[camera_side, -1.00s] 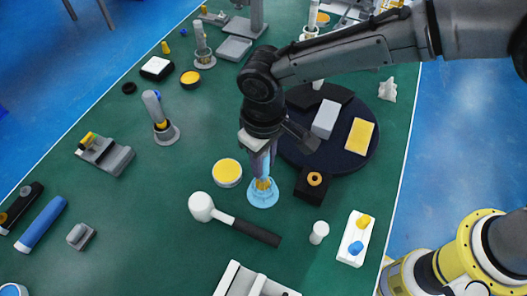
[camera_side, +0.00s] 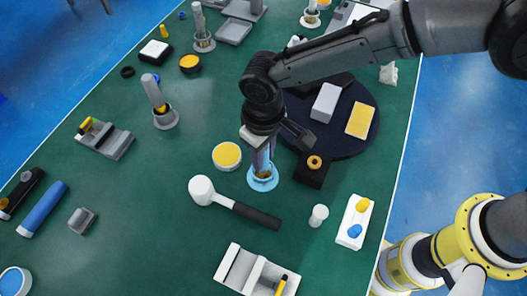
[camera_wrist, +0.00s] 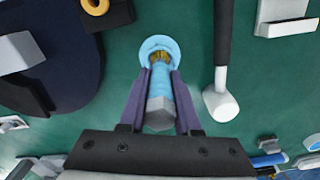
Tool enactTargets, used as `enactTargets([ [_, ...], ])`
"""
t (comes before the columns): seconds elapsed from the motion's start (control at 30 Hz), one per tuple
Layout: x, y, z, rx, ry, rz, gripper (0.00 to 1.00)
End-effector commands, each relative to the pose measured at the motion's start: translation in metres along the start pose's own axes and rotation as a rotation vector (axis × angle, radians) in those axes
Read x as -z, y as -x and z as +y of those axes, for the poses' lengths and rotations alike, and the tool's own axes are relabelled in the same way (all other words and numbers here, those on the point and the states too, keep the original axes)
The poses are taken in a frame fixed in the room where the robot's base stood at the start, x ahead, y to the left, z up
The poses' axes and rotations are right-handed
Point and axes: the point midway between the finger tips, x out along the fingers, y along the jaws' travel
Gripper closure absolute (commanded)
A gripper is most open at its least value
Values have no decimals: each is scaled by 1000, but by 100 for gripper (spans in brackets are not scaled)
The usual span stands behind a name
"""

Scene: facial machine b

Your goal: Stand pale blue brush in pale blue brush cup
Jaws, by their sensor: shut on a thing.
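The pale blue brush (camera_wrist: 160,106) is between the two purple fingers of my gripper (camera_wrist: 160,82), which is shut on it. Its yellowish bristle end points down into the pale blue brush cup (camera_wrist: 163,43). In the side view the cup (camera_side: 262,182) stands on the green table directly under my gripper (camera_side: 263,164). The brush looks about upright there, with its lower end inside the cup's opening. The fingers hide much of the brush in the side view. I cannot tell whether the bristles touch the cup's bottom.
A white mallet with a black handle (camera_side: 250,213) lies just in front of the cup. A round yellow-topped tin (camera_side: 227,156) is to its left. A black block with an orange ring (camera_side: 312,171) is close on its right. A dark round mat (camera_side: 345,142) lies behind.

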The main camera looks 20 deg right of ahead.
Motion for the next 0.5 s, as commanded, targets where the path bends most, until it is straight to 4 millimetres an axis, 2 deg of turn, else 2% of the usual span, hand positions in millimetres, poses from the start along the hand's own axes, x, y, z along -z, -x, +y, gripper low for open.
enactTargets([
  [0.5, 0, -4, 0, 0, 0, 1, 100],
])
